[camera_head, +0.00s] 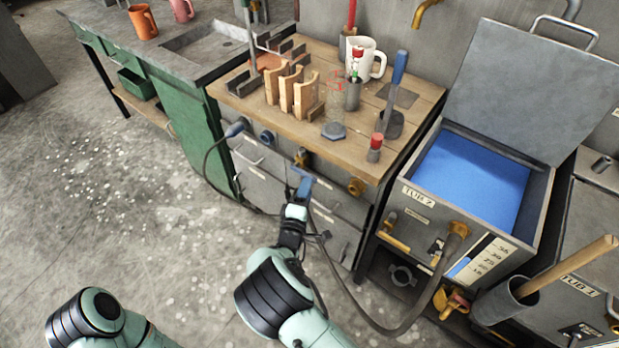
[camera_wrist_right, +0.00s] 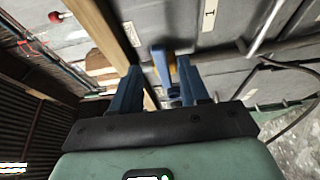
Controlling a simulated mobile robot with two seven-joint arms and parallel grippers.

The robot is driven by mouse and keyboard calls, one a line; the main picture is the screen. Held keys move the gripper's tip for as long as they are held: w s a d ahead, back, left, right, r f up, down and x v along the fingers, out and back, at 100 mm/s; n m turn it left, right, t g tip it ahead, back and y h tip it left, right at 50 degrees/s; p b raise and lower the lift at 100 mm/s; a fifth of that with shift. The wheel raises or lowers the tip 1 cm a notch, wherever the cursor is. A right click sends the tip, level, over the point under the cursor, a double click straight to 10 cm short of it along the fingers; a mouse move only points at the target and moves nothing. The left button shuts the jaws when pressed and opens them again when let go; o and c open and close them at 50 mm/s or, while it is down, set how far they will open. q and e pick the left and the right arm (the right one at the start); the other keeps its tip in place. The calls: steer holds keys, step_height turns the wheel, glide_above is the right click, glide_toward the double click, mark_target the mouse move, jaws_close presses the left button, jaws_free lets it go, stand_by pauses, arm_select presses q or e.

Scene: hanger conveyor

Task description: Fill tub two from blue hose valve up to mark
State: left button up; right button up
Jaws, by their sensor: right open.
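Tub two (camera_head: 408,205), labelled "TUB 2", stands at the right with its lid open and a flat blue surface (camera_head: 470,180) inside. A numbered gauge (camera_head: 490,258) with a short blue bar (camera_head: 459,267) is on its front. My right gripper (camera_head: 299,186) is open before the workbench drawers. In the right wrist view a blue lever (camera_wrist_right: 162,66) with a yellowish part behind it lies between the blue fingers (camera_wrist_right: 157,88); I cannot tell whether they touch. My left arm shows at bottom left, its gripper out of frame.
A dark hose (camera_head: 385,330) loops from the drawers to a nozzle (camera_head: 457,232) at tub two's front. The workbench (camera_head: 290,125) holds a white mug (camera_head: 362,58), wooden blocks and tools. Another tub (camera_head: 580,285) stands at right. The floor at left is clear.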

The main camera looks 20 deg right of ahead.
mark_target(310, 176)
steer(key=x, duration=0.5)
steer(key=shift+w, duration=0.2)
jaws_close()
